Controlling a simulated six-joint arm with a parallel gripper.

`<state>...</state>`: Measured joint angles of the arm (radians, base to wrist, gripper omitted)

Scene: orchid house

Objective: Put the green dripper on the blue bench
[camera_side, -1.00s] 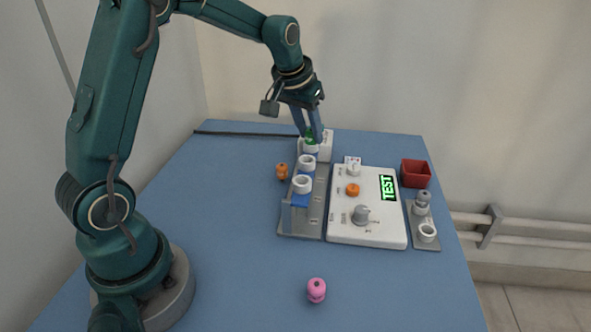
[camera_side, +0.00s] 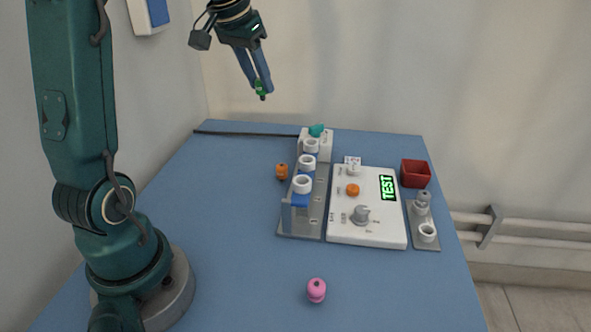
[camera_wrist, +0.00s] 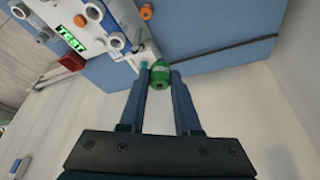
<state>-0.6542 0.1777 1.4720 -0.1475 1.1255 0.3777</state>
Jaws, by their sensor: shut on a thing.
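My gripper (camera_side: 258,88) is raised above the far left part of the blue bench (camera_side: 230,225), with its fingers pointing down. It is shut on the green dripper (camera_side: 261,88), which hangs between the fingertips clear of the bench. In the wrist view the green dripper (camera_wrist: 160,74) sits between the two finger ends, and the blue bench (camera_wrist: 215,22) shows beyond it.
A rack with several white rings (camera_side: 303,184) stands mid-bench beside a white panel (camera_side: 368,207) with a TEST display. An orange piece (camera_side: 282,171), a pink piece (camera_side: 316,290) and a red box (camera_side: 415,174) are around. The left and front bench is mostly clear.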

